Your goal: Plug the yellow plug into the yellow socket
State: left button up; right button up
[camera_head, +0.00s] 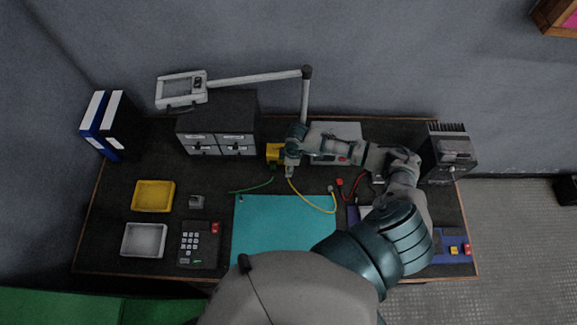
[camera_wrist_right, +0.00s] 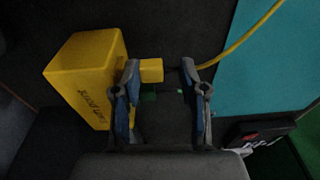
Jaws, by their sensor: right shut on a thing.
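The yellow plug (camera_wrist_right: 152,70) sits between the fingers of my right gripper (camera_wrist_right: 161,80) in the right wrist view, and the gripper is shut on it. A yellow cable (camera_wrist_right: 245,40) runs off to the upper right. A yellow box (camera_wrist_right: 88,78) with dark lettering, which appears to be the yellow socket, stands just left of the fingers. The left finger hides the space between plug and box, so I cannot tell if they touch. In the head view my right gripper (camera_head: 290,169) is beside the yellow box (camera_head: 274,152), and the yellow cable (camera_head: 318,206) curves over the mat. My left gripper is out of view.
A teal mat (camera_head: 270,228) covers the middle front of the dark table. A green cable (camera_head: 252,189) and a red cable (camera_head: 352,188) lie close by. A drawer cabinet (camera_head: 217,140) and a lamp arm (camera_head: 255,78) stand behind. A yellow tray (camera_head: 153,195) is at left.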

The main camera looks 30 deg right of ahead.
jog(key=shift+w+d+r, duration=0.25)
jog(key=shift+w+d, duration=0.3)
dwell(0.6)
jog(key=shift+w+d+r, duration=0.1)
jog(key=shift+w+d, duration=0.05)
jog(key=shift+w, duration=0.05)
jog(key=shift+w+d, duration=0.1)
jog(key=o, duration=0.8)
jog(key=shift+o, duration=0.2)
notch_tip(320, 180, up, 11)
jog(key=s, duration=0.1)
jog(key=shift+s+a, duration=0.2)
jog(key=shift+s, duration=0.1)
